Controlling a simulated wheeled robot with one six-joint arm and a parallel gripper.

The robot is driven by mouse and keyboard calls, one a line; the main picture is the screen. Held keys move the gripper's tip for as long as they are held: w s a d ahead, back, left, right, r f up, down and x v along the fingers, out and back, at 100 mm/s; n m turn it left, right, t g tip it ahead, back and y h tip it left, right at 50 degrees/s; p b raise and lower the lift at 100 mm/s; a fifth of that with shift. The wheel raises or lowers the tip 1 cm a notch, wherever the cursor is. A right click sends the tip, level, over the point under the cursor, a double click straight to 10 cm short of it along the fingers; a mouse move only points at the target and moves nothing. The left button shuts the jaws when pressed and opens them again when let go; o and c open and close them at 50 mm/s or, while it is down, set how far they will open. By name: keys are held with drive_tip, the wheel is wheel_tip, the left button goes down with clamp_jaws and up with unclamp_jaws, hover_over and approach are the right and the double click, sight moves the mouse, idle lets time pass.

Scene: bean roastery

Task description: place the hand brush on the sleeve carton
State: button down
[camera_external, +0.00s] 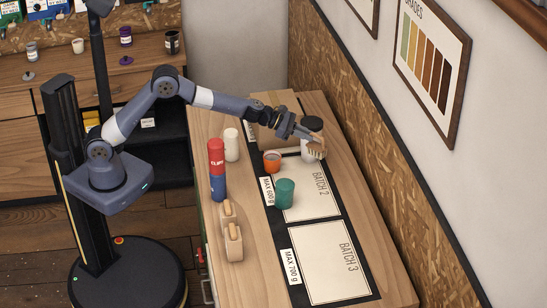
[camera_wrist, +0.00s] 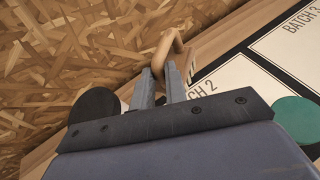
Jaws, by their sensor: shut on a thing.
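In the wrist view my gripper's fingers (camera_wrist: 162,78) close on the brush's light wooden part (camera_wrist: 170,47). The sleeve carton seems to be the brown box (camera_external: 266,137) at the back of the counter, left of and partly behind my gripper. The brush is to the right of this box, apart from it. The carton cannot be made out in the wrist view.
A white jar with a black lid (camera_external: 312,123) stands right beside the brush. An orange cup (camera_external: 272,162), a green cup (camera_external: 285,193), a white canister (camera_external: 231,145) and a red-blue cylinder (camera_external: 217,170) stand nearer. The BATCH 3 mat (camera_external: 330,262) is clear. A chipboard-panelled wall (camera_external: 345,110) borders the right.

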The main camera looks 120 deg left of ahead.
drive_tip(key=s+a+r+n+g+y+p, duration=0.1)
drive_tip(key=s+a+r+n+g+y, duration=0.2)
drive_tip(key=s, duration=0.6)
drive_tip(key=s+a+r+n+g+y+p, duration=0.1)
drive_tip(key=s+a+r+n+g+y, duration=0.25)
drive_tip(key=s, duration=0.65)
drive_tip(key=s+a+r+n+g+y+p, duration=0.1)
drive_tip(key=s+a+r+n+g, duration=0.35)
drive_tip(key=s, duration=0.45)
drive_tip(key=shift+m+t, duration=0.4)
drive_tip(key=shift+t, duration=0.4)
drive_tip(key=shift+s+f+b, duration=0.1)
drive_tip(key=shift+f+b, duration=2.15)
drive_tip(key=shift+f, duration=1.85)
drive_tip(key=shift+f, duration=0.1)
drive_tip(key=shift+f, duration=0.15)
drive_tip(key=c, duration=1.4)
unclamp_jaws()
drive_tip(key=shift+c, duration=0.2)
